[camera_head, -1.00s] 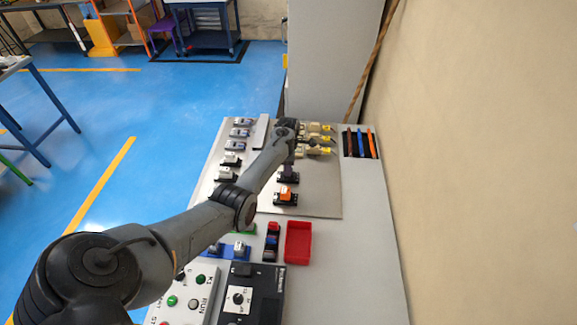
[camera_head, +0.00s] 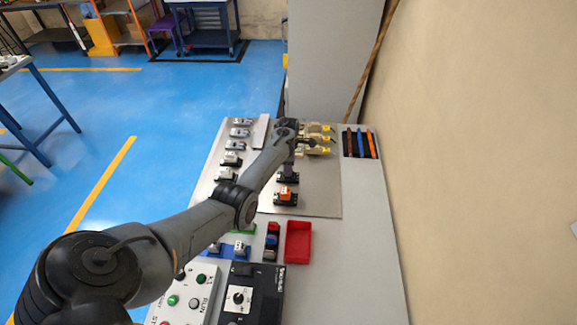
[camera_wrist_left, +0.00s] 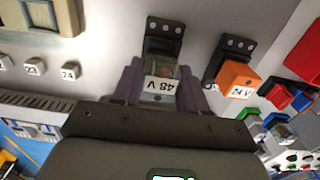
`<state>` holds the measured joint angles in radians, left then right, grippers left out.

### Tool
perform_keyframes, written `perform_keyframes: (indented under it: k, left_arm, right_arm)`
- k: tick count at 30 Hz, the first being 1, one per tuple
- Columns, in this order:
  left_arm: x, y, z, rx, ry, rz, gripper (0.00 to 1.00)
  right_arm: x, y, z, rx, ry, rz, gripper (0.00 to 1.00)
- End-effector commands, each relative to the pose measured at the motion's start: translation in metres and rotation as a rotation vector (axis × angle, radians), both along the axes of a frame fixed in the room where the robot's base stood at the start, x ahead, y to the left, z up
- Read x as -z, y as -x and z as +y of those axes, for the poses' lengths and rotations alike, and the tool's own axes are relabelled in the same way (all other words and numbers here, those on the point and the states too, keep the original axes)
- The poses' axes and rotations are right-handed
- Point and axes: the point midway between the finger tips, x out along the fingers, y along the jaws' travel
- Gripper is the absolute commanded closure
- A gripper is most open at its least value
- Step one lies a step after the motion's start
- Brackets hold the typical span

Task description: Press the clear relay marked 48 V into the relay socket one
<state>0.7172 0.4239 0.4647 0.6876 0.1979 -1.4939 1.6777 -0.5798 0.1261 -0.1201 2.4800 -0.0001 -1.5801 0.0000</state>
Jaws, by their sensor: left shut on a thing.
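My left gripper (camera_wrist_left: 158,90) is shut on the clear relay (camera_wrist_left: 162,70), whose white label reads 48 V; one dark finger is on each side of it. The relay is at the black relay socket (camera_wrist_left: 163,38), with part of that socket showing beyond it. I cannot tell whether the relay is fully seated. In the head view my left gripper (camera_head: 289,170) points down over this socket (camera_head: 288,179), and the relay is hidden there. My right gripper is not in view.
An orange relay marked 24 V (camera_wrist_left: 238,80) sits in the neighbouring socket, close to one finger. Beige devices (camera_head: 318,140) stand just behind. A red tray (camera_head: 298,242), a switch box (camera_head: 252,292) and small parts lie nearer.

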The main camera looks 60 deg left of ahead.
Motion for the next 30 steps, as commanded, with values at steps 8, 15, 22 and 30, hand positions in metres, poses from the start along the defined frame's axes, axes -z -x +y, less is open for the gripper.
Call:
perform_keyframes:
  k: [8, 15, 22, 30]
  left_arm:
    - [-0.0006, -0.0003, -0.0002, 0.001, 0.001, 0.001, 0.89]
    - [-0.0003, -0.0003, -0.0001, 0.001, 0.0, 0.0, 0.89]
    - [-0.0007, -0.0002, 0.0, 0.0, 0.0, 0.0, 0.89]
    - [-0.0008, -0.0004, 0.0001, 0.001, 0.0, -0.001, 0.89]
  right_arm:
    - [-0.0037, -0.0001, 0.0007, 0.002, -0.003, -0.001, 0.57]
    - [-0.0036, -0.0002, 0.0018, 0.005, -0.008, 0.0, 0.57]
    - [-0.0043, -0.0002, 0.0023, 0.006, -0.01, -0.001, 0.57]
    - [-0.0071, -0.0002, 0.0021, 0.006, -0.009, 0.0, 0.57]
